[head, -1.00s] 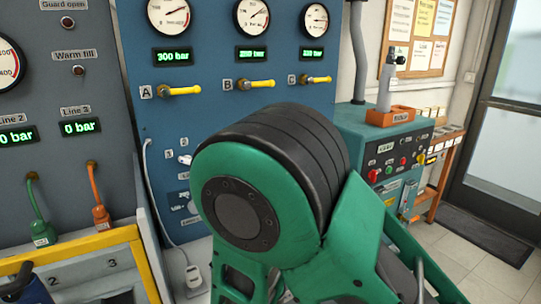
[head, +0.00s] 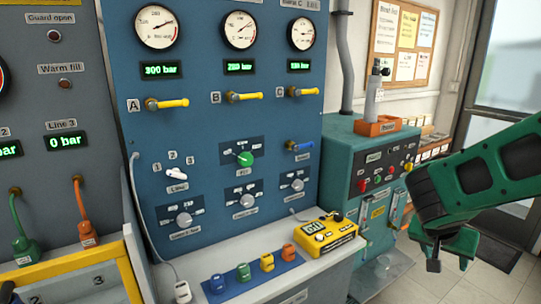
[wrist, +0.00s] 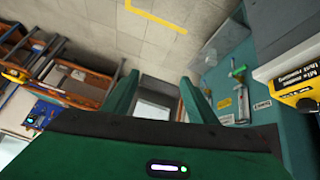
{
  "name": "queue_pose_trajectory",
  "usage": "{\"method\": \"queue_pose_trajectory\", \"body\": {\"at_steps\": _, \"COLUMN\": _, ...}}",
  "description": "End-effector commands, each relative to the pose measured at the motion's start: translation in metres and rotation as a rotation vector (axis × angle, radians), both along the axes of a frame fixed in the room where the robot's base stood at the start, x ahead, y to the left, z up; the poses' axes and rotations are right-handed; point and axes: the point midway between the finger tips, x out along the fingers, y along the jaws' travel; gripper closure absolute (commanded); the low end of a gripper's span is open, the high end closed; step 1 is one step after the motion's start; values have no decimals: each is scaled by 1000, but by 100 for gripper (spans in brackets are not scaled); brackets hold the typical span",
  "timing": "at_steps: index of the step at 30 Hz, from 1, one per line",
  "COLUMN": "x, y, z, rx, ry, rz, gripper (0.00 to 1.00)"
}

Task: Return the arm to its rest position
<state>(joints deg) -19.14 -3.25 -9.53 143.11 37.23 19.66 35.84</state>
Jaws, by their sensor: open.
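My gripper (head: 448,250) hangs at the right of the head view, at the end of my green and black arm. It is in the air in front of the teal cabinet (head: 345,150), over the tiled floor. In the wrist view my two green fingers (wrist: 160,95) stand wide apart with nothing between them. The gripper is open and empty.
The blue panel (head: 215,120) has gauges, yellow levers and dials. A yellow device (head: 325,238) and several coloured plugs lie on the grey bench (head: 215,262). An orange tray (head: 378,127) with a grey cylinder tops the cabinet. Tiled floor (wrist: 200,28) is open.

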Motion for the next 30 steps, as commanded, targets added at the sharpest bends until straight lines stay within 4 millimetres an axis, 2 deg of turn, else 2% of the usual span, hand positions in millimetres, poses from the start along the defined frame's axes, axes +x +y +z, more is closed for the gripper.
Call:
{"method": "queue_pose_trajectory", "body": {"at_steps": 1, "x": -22, "y": -11, "z": 1, "rx": 45, "ry": 42, "rz": -20, "gripper": 48}}
{"method": "queue_pose_trajectory", "body": {"at_steps": 5, "x": -78, "y": -19, "z": 2, "rx": 170, "ry": 171, "rz": -11, "gripper": 48}}
{"method": "queue_pose_trajectory", "body": {"at_steps": 9, "x": -135, "y": -13, "z": 7, "rx": 310, "ry": 277, "rz": 44, "gripper": 48}}
{"method": "queue_pose_trajectory", "body": {"at_steps": 15, "x": -195, "y": 6, "z": 18, "rx": 462, "ry": 362, "rz": 158, "gripper": 48}}
{"method": "queue_pose_trajectory", "body": {"at_steps": 18, "x": -212, "y": 15, "z": 22, "rx": 502, "ry": 382, "rz": 201, "gripper": 48}}
{"method": "queue_pose_trajectory", "body": {"at_steps": 21, "x": -220, "y": 20, "z": 24, "rx": 521, "ry": 393, "rz": 225, "gripper": 48}}
{"method": "queue_pose_trajectory", "body": {"at_steps": 30, "x": -221, "y": 21, "z": 25, "rx": 525, "ry": 396, "rz": 231, "gripper": 48}}
